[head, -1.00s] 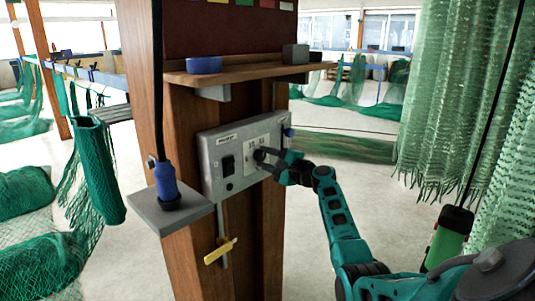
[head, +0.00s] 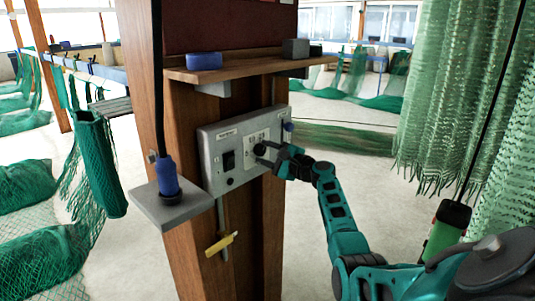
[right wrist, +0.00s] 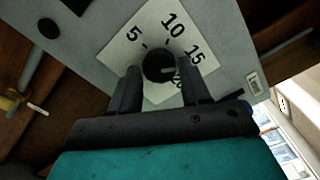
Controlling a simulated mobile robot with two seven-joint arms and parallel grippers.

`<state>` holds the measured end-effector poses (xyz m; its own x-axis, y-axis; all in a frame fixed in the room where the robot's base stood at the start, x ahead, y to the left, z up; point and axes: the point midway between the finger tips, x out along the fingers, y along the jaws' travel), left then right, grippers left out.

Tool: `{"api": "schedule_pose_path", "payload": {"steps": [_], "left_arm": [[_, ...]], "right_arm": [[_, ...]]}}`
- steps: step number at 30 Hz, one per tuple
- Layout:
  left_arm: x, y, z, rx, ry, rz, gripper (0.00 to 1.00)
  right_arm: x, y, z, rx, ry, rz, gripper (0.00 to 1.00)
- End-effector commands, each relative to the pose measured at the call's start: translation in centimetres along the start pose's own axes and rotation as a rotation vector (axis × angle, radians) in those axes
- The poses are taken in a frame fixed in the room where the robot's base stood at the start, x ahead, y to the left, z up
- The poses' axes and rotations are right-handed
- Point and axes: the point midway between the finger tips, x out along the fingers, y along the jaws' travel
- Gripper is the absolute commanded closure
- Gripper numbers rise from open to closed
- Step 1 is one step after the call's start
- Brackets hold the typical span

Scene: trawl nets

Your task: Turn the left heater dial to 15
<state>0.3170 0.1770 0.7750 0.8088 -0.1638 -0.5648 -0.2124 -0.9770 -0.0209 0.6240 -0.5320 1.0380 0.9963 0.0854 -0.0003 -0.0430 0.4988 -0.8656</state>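A grey control box (head: 215,185) is mounted on a wooden post. Its black heater dial (head: 260,149) sits on a white number plate, and I see only this one dial. In the right wrist view the dial (right wrist: 158,66) has 5, 10 and 15 printed around it, and another number is partly hidden by a finger. A small light mark on the dial points right, past 15. My right gripper (right wrist: 160,74) is open, with one finger on each side of the dial; contact is not clear. It also shows in the head view (head: 266,155). My left gripper is not in view.
A black switch (head: 229,160) is left of the dial. A wooden shelf (head: 250,66) with a blue roll (head: 204,60) juts out above. A grey bracket (head: 165,213) holds a blue-handled tool (head: 166,176). Green nets (head: 455,100) hang at right.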

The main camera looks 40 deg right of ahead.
Motion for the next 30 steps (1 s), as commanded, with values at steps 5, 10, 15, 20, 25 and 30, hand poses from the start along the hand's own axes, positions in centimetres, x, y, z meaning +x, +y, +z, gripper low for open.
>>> {"api": "schedule_pose_path", "payload": {"steps": [5,10,15,20,25,30], "left_arm": [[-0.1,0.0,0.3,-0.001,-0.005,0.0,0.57],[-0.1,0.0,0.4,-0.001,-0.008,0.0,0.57],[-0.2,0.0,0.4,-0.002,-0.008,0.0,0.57],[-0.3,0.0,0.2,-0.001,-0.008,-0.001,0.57],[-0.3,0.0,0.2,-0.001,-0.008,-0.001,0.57],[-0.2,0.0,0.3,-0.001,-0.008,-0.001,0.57]], "right_arm": [[0.0,0.0,0.0,0.0,0.0,0.0,0.36],[0.0,0.0,0.0,-0.001,0.0,0.0,0.36],[-0.5,0.0,0.0,-0.001,0.001,0.0,0.36],[-2.4,0.1,0.0,-0.004,0.002,0.002,0.36],[-5.8,0.1,0.0,-0.004,0.002,0.002,0.36],[-9.3,0.2,-0.1,-0.002,0.002,0.002,0.36]]}}
